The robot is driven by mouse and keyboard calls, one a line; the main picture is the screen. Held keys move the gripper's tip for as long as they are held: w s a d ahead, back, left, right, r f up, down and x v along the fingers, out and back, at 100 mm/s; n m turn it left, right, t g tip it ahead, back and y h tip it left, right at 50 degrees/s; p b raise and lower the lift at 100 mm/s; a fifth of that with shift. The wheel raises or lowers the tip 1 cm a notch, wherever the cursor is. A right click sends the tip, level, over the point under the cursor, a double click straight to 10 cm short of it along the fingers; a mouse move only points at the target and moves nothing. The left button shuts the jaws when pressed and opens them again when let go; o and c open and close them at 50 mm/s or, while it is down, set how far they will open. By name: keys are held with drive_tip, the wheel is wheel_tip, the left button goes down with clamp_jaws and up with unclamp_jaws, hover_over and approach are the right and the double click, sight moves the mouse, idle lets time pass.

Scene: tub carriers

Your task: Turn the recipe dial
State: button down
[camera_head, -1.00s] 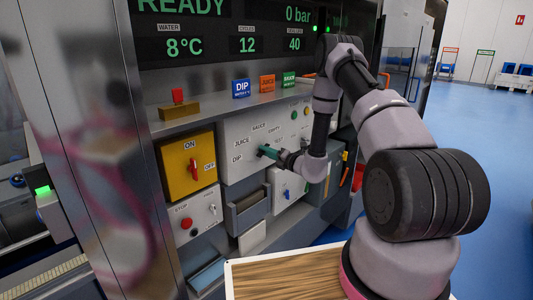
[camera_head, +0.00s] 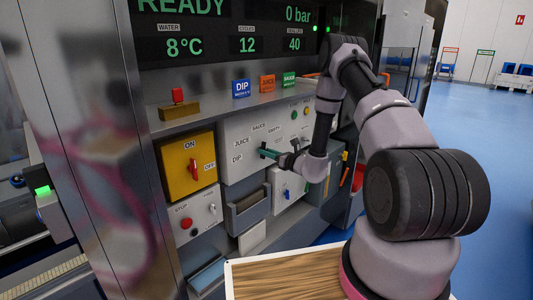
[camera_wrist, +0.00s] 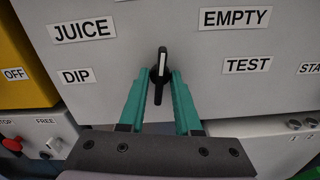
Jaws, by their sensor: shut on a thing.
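The recipe dial (camera_wrist: 161,62) is a small black knob with a white mark, on the pale panel (camera_wrist: 120,60). In the wrist view its white mark points up, between the JUICE label (camera_wrist: 82,29) and the EMPTY label (camera_wrist: 235,18). The DIP label (camera_wrist: 77,76) is at lower left and the TEST label (camera_wrist: 247,65) at lower right. My gripper (camera_wrist: 160,84) has its teal fingers on both sides of the dial, shut on it. In the head view my gripper (camera_head: 265,152) reaches the panel from the right and hides the dial.
A yellow switch box (camera_head: 175,180) with a red ON/OFF handle is left of the dial panel. A grey box (camera_head: 208,212) with a STOP button is below it. DIP, JUICE and sauce-type cards (camera_head: 241,88) stand on the ledge above. An open grey drawer (camera_head: 248,210) is below the panel.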

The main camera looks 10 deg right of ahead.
drive_tip(key=shift+n, duration=0.9)
drive_tip(key=c, duration=0.6)
unclamp_jaws()
drive_tip(key=shift+s+d, duration=0.1)
drive_tip(key=v, duration=1)
drive_tip(key=shift+s+d, duration=0.15)
drive_tip(key=shift+s, duration=0.1)
